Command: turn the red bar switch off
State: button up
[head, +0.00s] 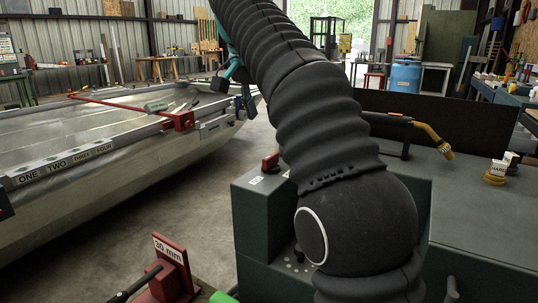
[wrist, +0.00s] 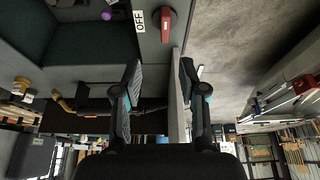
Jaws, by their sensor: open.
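The red bar switch (head: 270,161) stands on the top of a dark green cabinet (head: 262,215), left of my arm in the head view. In the wrist view the red bar (wrist: 166,26) runs along the picture's height on a round dark base. A white OFF label (wrist: 138,20) sits beside it on the left. My gripper (wrist: 160,72) is open and empty; its two black fingers point towards the switch, with the bar beyond their tips and apart from them. In the head view my arm hides part of the cabinet.
A long metal hull (head: 100,140) with a red clamp (head: 178,121) lies to the left. A bench with a yellow-nozzled torch (head: 433,138) is on the right. A red 30 mm block (head: 172,262) stands front left. Grey floor (head: 170,205) is clear between hull and cabinet.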

aim_at(270, 156)
jog(key=shift+w+a, duration=0.3)
jog(key=shift+a, duration=0.15)
jog(key=x, duration=1.3)
jog(key=shift+d+f, duration=0.1)
jog(key=shift+f, duration=0.15)
grip_shut()
